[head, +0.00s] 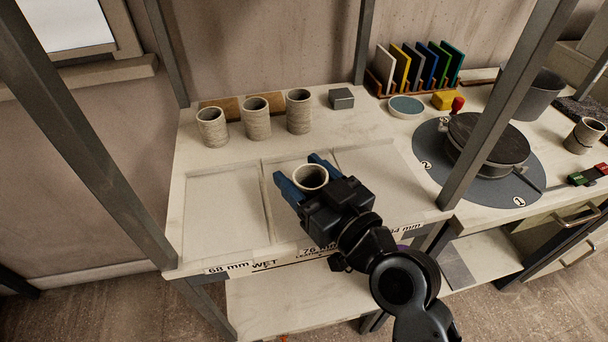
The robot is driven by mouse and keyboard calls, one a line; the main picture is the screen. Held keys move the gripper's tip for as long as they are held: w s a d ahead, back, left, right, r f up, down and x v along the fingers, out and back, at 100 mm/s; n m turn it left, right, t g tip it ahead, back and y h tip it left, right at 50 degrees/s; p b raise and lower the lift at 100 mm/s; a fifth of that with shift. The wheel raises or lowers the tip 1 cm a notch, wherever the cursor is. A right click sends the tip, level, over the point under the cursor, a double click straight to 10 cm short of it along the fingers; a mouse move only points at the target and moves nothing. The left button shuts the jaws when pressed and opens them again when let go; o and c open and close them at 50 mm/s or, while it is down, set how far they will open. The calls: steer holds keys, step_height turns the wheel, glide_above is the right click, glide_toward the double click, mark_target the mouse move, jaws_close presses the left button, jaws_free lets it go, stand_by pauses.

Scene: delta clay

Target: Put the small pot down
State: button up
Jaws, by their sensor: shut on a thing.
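My gripper (305,179) is at the middle of the table, its blue fingers shut on a small pot. The small pot (310,177) is a cream, open-topped cylinder and looks upright, its rim showing between the fingers. It is over the middle one of the marked fields (292,212) on the pale tabletop. My gripper hides the pot's lower part, so I cannot tell whether its base touches the surface. The left field (225,212) is bare and has a "68 mm" label (229,268) at its front edge. The right field (375,175) looks empty.
Ribbed clay pots stand in a row at the back: left (212,128), middle (257,119) and right (299,112). A grey block (341,98) is beside them. Metal posts (495,110) frame the table. A dark turntable (486,143) is to the right.

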steer(key=shift+f, duration=0.15)
steer(key=o, duration=1.1)
steer(key=shift+r, duration=0.25)
steer(key=b+v, duration=0.3)
steer(key=v, duration=0.9)
